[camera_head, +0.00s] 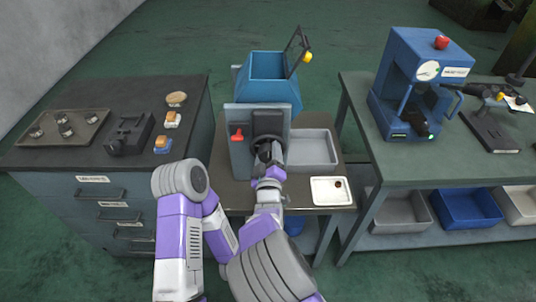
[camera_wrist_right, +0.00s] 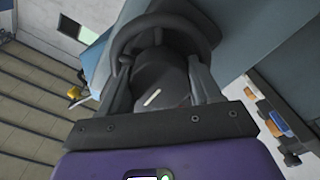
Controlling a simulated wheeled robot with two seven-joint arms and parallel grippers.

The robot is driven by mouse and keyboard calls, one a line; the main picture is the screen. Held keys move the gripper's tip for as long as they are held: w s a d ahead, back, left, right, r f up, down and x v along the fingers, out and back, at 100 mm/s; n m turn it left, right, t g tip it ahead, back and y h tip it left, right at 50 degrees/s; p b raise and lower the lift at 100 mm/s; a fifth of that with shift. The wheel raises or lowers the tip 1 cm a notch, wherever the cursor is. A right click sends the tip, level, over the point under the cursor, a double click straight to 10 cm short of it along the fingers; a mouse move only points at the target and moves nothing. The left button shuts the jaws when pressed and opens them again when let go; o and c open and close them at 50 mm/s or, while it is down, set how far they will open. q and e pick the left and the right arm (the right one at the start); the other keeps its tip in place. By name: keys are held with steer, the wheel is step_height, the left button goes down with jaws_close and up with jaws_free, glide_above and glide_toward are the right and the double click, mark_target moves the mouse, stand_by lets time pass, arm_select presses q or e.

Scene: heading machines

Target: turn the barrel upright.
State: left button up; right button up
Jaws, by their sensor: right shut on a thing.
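The blue barrel (camera_head: 270,92) sits at the back of the grey machine on the middle bench. Its open mouth faces up and it looks roughly upright; any small tilt is hard to judge. Its lid frame with a yellow knob (camera_head: 308,57) stands open at the right. My right gripper (camera_head: 266,158) is at the dark handwheel on the machine's front. In the right wrist view, the fingers (camera_wrist_right: 162,85) are shut on the handwheel (camera_wrist_right: 165,22), with its dark hub between them. The arm partly hides the wheel. My left gripper is not in view.
A red lever (camera_head: 237,134) sits left of the wheel. A grey tray (camera_head: 312,150) and a white tray (camera_head: 331,191) lie to the right. A drawer cabinet (camera_head: 60,172) stands left, and a green bench (camera_head: 385,150) with a blue press (camera_head: 418,75) stands right.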

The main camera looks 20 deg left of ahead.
steer(key=shift+f, duration=0.15)
steer(key=o, duration=1)
steer(key=shift+o, duration=0.2)
steer(key=p+v, duration=0.1)
steer(key=v, duration=0.6)
steer(key=shift+s, duration=0.3)
steer(key=shift+d, duration=0.1)
